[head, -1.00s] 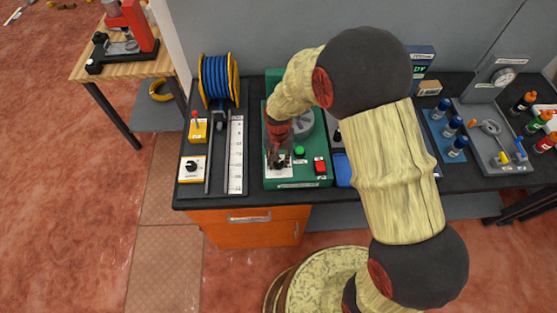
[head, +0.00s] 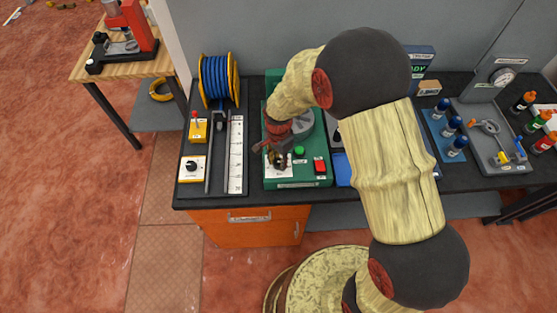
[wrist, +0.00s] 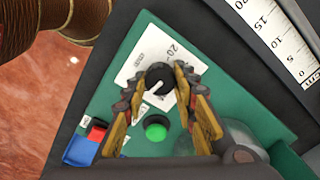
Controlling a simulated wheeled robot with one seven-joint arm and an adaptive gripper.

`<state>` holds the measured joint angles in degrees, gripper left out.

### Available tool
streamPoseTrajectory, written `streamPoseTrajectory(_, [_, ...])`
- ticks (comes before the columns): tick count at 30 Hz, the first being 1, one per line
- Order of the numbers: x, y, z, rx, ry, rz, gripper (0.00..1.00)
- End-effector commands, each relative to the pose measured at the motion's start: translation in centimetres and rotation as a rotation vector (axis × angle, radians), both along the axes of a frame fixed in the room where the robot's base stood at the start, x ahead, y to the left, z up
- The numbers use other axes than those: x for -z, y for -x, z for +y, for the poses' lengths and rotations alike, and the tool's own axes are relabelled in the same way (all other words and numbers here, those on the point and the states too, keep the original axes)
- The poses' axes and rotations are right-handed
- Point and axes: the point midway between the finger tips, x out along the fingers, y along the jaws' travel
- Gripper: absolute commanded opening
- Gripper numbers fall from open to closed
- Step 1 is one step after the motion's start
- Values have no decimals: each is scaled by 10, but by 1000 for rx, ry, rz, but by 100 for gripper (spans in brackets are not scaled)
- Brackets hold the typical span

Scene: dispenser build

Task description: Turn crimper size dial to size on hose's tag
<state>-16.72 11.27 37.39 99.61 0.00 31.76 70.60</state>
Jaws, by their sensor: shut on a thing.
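The crimper (head: 310,180) is a green machine on the bench, with a white dial plate (wrist: 140,62) at its front left. In the wrist view, the black size dial (wrist: 158,76) sits on this plate and shows a pale pointer line. A "20" is readable beside it; the other markings are unclear. My gripper (wrist: 160,80) is shut on the dial, with one finger on either side. In the head view, my gripper (head: 273,157) partly hides the dial and plate. I cannot make out a hose tag in either view.
A green button (head: 299,151) and a red button (head: 320,167) are close by on the crimper. Left of it are a ruler (head: 236,155), a blue hose reel (head: 218,78) and a separate black knob on a white plate (head: 192,168).

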Motion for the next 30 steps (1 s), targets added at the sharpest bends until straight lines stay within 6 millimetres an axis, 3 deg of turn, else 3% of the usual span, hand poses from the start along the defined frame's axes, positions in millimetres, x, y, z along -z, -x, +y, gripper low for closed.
streamPoseTrajectory(19, [-1,-2,0,47,-2,-4,3])
streamPoseTrajectory(20, [-1,-2,0,46,-2,-4,30])
streamPoseTrajectory(30, [0,-1,0,46,-1,-1,46])
